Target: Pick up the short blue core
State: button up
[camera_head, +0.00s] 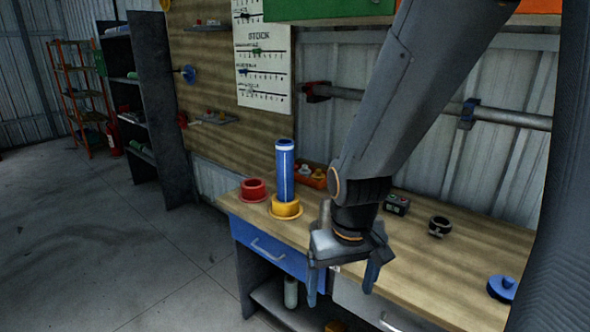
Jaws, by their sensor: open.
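A blue core (285,172), a cylinder with a pale band near its top, stands upright in a yellow flanged holder (285,210) on the wooden workbench (400,255). It is the only blue core I can make out, and no other is there to compare its length with. My gripper (342,283) points down at the bench's front edge, to the right of the core and nearer to me. Its two fingers are apart with nothing between them. The core is apart from the gripper and in plain view.
A red flanged holder (253,190) sits left of the yellow one. An orange bin (311,176) is behind the core. A small dark box (397,204), a black ring (439,227) and a blue flanged piece (502,288) lie to the right. Open floor (120,240) is at left.

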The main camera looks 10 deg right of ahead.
aim_at(285, 148)
jog(key=i, duration=0.4)
jog(key=u, duration=0.1)
jog(key=k, duration=0.5)
jog(key=u, duration=1.35)
jog(key=i, duration=2.3)
jog(key=z, duration=1.75)
